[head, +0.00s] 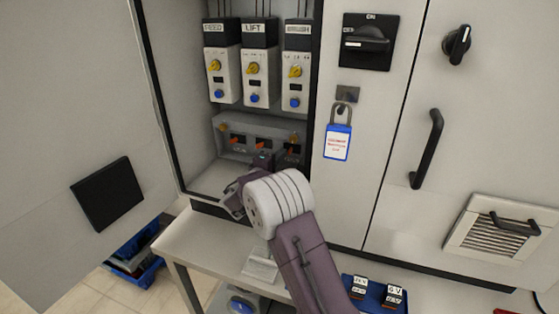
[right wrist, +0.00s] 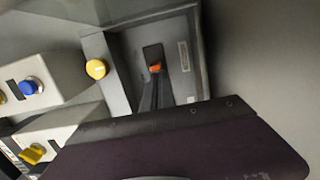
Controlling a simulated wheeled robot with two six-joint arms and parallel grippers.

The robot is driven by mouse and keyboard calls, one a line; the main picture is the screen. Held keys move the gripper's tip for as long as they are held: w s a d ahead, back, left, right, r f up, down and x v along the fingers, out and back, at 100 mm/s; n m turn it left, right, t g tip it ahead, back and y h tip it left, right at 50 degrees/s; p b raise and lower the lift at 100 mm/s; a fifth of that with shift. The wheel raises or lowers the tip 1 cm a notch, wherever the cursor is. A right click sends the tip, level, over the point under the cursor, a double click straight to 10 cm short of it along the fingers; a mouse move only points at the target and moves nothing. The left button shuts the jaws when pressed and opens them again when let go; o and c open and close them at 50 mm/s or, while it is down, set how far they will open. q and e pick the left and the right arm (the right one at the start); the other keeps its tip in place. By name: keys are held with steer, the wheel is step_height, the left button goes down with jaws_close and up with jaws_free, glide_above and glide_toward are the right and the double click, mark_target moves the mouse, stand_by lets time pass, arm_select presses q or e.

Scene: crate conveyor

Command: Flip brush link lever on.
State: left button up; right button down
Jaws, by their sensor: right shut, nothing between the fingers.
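The brush link lever, with an orange tip (head: 290,149), is the rightmost of three levers on the grey panel low in the open cabinet. In the right wrist view its orange tip (right wrist: 155,67) stands in a dark slot beside a pale label plate. My right gripper (head: 272,160) is shut and empty, just in front of the panel. In the right wrist view its dark fingertips (right wrist: 154,92) are right beside the orange tip; I cannot tell whether they touch it. My left gripper is out of view.
Modules labelled FEED (head: 221,75), LIFT (head: 259,77) and a third (head: 295,79) hang above the panel. A yellow knob (right wrist: 96,69) is close to the lever. The cabinet's side wall is close on the right. A blue padlock (head: 338,142) hangs on the door.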

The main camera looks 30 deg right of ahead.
steer(key=shift+s+r, duration=0.1)
steer(key=shift+r, duration=0.05)
steer(key=v, duration=0.9)
